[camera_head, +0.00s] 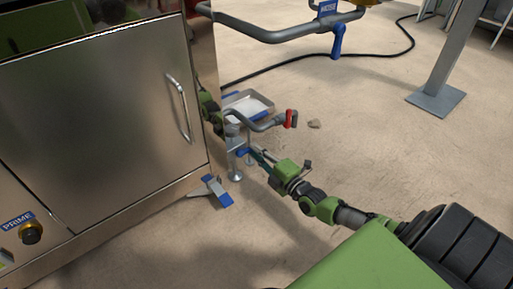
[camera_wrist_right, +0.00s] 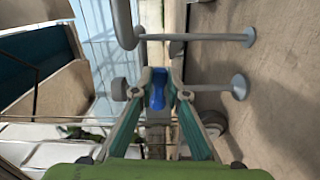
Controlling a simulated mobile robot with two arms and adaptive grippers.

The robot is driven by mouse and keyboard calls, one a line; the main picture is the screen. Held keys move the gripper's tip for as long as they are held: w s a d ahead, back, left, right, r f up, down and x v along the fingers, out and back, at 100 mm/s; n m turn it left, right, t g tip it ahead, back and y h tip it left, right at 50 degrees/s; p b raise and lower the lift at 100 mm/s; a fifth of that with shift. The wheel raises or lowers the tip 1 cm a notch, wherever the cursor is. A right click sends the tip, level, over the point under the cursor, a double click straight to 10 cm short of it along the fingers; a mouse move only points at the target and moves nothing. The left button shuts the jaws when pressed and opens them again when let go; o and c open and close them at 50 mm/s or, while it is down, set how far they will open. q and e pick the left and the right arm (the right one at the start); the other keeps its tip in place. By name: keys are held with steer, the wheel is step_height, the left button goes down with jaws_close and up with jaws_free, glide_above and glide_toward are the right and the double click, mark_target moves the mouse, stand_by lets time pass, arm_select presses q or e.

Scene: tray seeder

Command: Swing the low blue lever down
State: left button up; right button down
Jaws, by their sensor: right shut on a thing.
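The low blue lever (camera_head: 242,152) is on the grey pipework beside the steel machine, close above the floor. My right gripper (camera_head: 254,154) reaches it from the lower right and is shut on it. In the right wrist view, the blue lever (camera_wrist_right: 157,92) sits between the fingertips of my right gripper (camera_wrist_right: 158,86), which touch its sides. The fingers hide part of the lever in the head view.
The steel machine (camera_head: 95,110) with a door handle (camera_head: 179,108) stands close at left. A red-handled valve (camera_head: 291,118) is on the pipe above the gripper. A blue-tipped pedal (camera_head: 217,191) lies near the floor. A higher blue lever (camera_head: 337,40) is farther back.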

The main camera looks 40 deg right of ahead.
steer(key=a+f+m+p, duration=0.4)
steer(key=a+m+p, duration=0.1)
steer(key=m, duration=1.1)
steer(key=shift+s+f+m+p, duration=0.2)
steer(key=shift+f+m+p, duration=0.1)
steer(key=shift+m, duration=0.1)
stand_by(0.3)
steer(key=c, duration=2)
jaws_free()
steer(key=shift+r, duration=0.1)
steer(key=s, duration=0.8)
steer(key=s+d, duration=0.1)
steer(key=s, duration=0.3)
